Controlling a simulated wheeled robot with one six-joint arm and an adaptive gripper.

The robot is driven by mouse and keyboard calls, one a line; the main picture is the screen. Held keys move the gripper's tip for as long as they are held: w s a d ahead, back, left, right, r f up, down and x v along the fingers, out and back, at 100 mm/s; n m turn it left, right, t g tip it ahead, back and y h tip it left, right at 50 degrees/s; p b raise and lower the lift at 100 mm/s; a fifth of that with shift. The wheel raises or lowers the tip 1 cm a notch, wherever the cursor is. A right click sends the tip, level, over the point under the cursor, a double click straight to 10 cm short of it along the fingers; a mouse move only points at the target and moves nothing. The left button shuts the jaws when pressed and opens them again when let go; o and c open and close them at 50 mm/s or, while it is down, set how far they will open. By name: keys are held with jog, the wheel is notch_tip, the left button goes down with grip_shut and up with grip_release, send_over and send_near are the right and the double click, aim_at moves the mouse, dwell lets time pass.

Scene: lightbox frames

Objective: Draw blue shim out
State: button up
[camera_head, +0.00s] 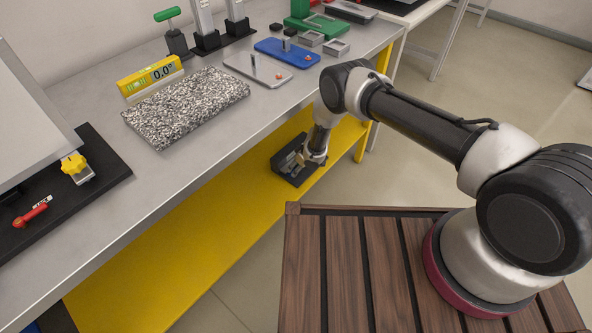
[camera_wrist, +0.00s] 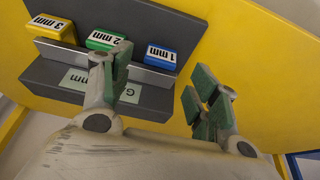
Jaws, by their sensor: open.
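The blue shim (camera_wrist: 161,57), marked 1 mm, stands in a dark grey holder (camera_wrist: 60,78) at the right end of a row. A green shim (camera_wrist: 104,40) marked 2 mm and a yellow shim (camera_wrist: 50,26) marked 3 mm stand to its left. My gripper (camera_wrist: 163,76) is open and empty, its green-padded fingers spread either side of the blue shim in the wrist view, apart from it. The left finger overlaps the holder's front and part of its label. In the head view my gripper (camera_head: 316,152) is at the holder (camera_head: 290,174); the shims are too small to tell.
The holder sits on a yellow lower shelf (camera_head: 190,240) beneath the grey bench top (camera_head: 215,130). On the bench are a granite block (camera_head: 185,105), a yellow level (camera_head: 150,76) and a blue plate (camera_head: 287,52). A slatted wooden surface (camera_head: 340,265) is in front.

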jog(key=shift+x, duration=2.1)
